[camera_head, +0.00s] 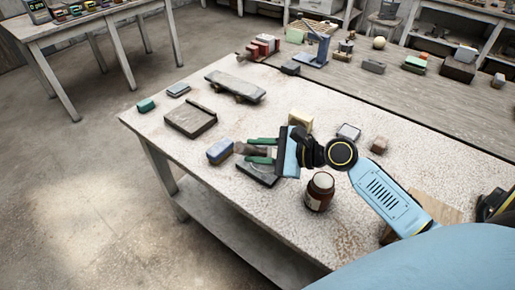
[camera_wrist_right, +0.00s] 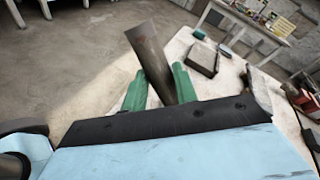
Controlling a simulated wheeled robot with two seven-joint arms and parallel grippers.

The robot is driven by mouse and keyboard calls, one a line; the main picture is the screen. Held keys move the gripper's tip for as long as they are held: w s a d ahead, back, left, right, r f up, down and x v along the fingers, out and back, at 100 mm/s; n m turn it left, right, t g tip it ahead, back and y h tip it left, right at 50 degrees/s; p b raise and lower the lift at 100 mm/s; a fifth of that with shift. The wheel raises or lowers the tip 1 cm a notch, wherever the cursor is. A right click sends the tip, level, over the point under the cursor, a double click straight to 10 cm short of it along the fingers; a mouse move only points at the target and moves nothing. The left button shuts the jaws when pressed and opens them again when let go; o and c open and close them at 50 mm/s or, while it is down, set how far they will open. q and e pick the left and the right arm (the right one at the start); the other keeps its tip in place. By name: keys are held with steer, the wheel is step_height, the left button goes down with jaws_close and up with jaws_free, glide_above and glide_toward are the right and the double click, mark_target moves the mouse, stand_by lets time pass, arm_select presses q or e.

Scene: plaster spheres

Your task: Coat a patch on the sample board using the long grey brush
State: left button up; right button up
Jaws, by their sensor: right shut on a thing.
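My right gripper (camera_head: 254,151) has green fingers and reaches left over the near part of the table. It is shut on a long grey-brown piece, which looks like the grey brush (camera_wrist_right: 152,58); it sticks out beyond the fingers, tilted, in the wrist view. Its bristles cannot be made out. A dark flat tray or slab (camera_head: 256,178) lies under the gripper, partly hidden by it. A grey board (camera_head: 235,86) lies farther back on the table. Which flat piece is the sample board I cannot tell. My left gripper is not in view.
A brown jar (camera_head: 319,192) stands close beside my right wrist. A dark shallow tray (camera_head: 191,121) lies farther left. A cream block (camera_head: 300,121) stands behind the gripper. The table's left front edge is near.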

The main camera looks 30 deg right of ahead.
steer(key=shift+s+a+f+p, duration=0.15)
steer(key=shift+s+a+p, duration=0.15)
steer(key=shift+a+p, duration=0.25)
steer(key=shift+c, duration=0.4)
steer(key=a+p, duration=0.1)
steer(key=s+a+p, duration=0.1)
steer(key=shift+a+f, duration=0.1)
steer(key=shift+a, duration=0.3)
steer(key=shift+f, duration=0.35)
steer(key=shift+w+d+b, duration=0.25)
steer(key=shift+d, duration=0.45)
steer(key=shift+w+d+b, duration=0.25)
steer(key=shift+d+b, duration=0.05)
steer(key=shift+d, duration=0.45)
steer(key=shift+w+d+b, duration=0.25)
steer(key=shift+d, duration=0.45)
